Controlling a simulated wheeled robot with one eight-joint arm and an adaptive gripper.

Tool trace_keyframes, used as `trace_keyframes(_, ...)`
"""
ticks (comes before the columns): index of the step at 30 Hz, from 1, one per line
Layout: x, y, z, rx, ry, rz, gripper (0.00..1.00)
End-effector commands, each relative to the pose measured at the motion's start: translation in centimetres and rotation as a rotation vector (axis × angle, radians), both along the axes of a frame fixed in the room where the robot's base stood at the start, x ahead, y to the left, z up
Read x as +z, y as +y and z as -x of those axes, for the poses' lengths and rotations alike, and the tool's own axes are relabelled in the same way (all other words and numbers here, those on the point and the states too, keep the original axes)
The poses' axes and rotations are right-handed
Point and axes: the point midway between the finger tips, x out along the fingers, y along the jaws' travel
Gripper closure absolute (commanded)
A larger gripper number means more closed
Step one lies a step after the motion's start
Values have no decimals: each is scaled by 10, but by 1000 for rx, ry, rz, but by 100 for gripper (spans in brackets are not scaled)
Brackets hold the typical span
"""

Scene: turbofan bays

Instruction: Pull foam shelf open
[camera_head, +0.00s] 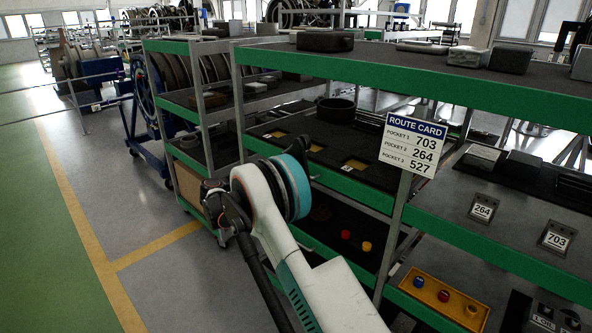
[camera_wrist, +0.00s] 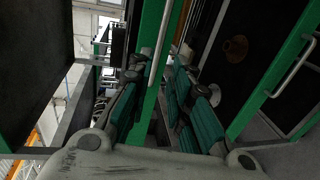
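The foam shelf (camera_head: 335,152) is a dark tray with three yellowish pockets and a green front edge, in the middle bay of the head view. In the wrist view, my gripper (camera_wrist: 156,80) has its teal-padded fingers apart, on either side of a green shelf edge with a pale bar handle (camera_wrist: 161,40). I cannot tell whether the fingers touch the edge or handle. In the head view, my arm hides part of the shelf's front edge, and my fingers are not clearly visible. The route card (camera_head: 414,146) stands on a post to the right.
A lower shelf holds red and yellow knobs (camera_head: 366,246). A yellow tray (camera_head: 438,299) and number plates 264 (camera_head: 482,209) and 703 (camera_head: 556,238) are at right. Another handle (camera_wrist: 294,66) shows in the wrist view. The floor (camera_head: 105,190) at left is clear.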

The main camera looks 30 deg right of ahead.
Motion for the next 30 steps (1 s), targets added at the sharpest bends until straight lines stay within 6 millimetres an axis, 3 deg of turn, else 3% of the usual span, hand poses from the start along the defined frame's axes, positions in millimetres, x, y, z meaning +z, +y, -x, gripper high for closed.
trace_keyframes(21, -24, -110, -39, -1, 0, 0, 81)
trace_keyframes(30, -26, -126, -45, 0, 0, 0, 81)
